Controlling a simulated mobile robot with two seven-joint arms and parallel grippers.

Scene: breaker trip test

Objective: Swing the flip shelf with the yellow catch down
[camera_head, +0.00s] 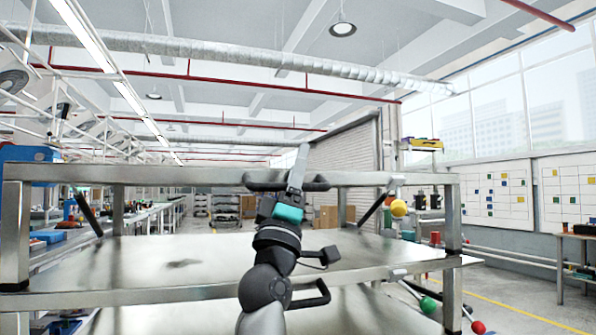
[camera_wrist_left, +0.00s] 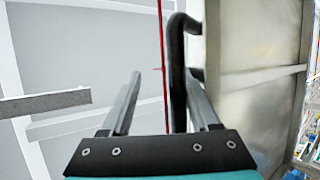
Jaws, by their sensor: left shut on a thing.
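The upper metal flip shelf (camera_head: 180,174) shows nearly edge-on at the top of the rack. A yellow ball catch (camera_head: 398,208) is near its right end. A black bar handle (camera_head: 260,184) is on the shelf's front edge. My left gripper (camera_head: 297,172) is at this handle and shut on it. In the left wrist view, the handle (camera_wrist_left: 178,70) runs between the fingers of my left gripper (camera_wrist_left: 165,100), close to the right finger. The shelf's metal face (camera_wrist_left: 245,80) is to the right there. My right gripper is not in view.
A lower metal shelf (camera_head: 150,262) lies under the upper one, with another black handle (camera_head: 312,295) at its front. A green ball (camera_head: 428,305) and a red ball (camera_head: 478,327) are at the lower right. Rack posts (camera_head: 15,235) stand at the sides.

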